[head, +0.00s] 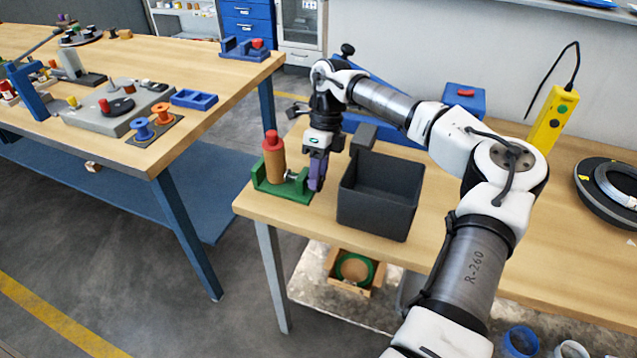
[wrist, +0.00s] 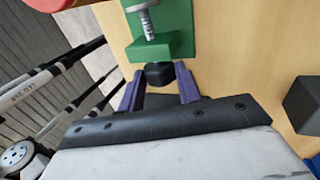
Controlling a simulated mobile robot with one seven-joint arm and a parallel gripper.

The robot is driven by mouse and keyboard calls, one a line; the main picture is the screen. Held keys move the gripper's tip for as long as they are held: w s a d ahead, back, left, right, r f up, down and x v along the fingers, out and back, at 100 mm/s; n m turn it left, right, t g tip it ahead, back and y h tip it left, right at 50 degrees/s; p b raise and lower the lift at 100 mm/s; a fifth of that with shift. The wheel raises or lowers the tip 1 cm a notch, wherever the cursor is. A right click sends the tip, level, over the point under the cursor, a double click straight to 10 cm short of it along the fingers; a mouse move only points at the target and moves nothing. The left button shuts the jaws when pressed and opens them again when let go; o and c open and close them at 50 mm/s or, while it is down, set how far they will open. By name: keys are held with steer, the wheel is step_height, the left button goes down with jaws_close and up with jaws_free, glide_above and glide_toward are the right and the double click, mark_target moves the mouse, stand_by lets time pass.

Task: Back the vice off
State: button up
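The green vice (head: 283,190) stands at the near left corner of the right-hand table. A brown cylinder with a red top (head: 274,163) stands upright in it. In the wrist view, the vice's green wall (wrist: 155,47) carries a threaded metal screw (wrist: 148,20) with a black knob (wrist: 159,74) at its outer end. My gripper (head: 316,183) is at the vice's right side, its purple fingers pointing down. In the wrist view my gripper (wrist: 160,80) has one finger on each side of the black knob, with no clear gap.
A dark grey open bin (head: 380,205) stands close to the right of my gripper. A blue block with a red button (head: 464,98) is behind my arm.

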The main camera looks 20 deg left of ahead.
steer(key=shift+s+f+t+b, duration=0.3)
steer(key=shift+t+b, duration=0.7)
steer(key=shift+b, duration=0.75)
steer(key=shift+c, duration=0.2)
steer(key=shift+s+r+t+b, duration=0.1)
steer(key=shift+r+t+b, duration=0.05)
steer(key=shift+t+b, duration=0.65)
steer(key=shift+r, duration=0.25)
steer(key=shift+s+f+t+b, duration=0.1)
steer(key=shift+f+t+b, duration=0.35)
steer(key=shift+b, duration=0.75)
steer(key=shift+s+t+b, duration=0.1)
steer(key=shift+t+b, duration=0.25)
steer(key=shift+b, duration=0.4)
steer(key=shift+s+t+b, duration=0.15)
steer(key=shift+t+b, duration=0.55)
steer(key=shift+b, duration=0.55)
steer(key=shift+s+r+t+b, duration=0.1)
steer(key=shift+r+t+b, duration=0.25)
steer(key=shift+r+t, duration=0.05)
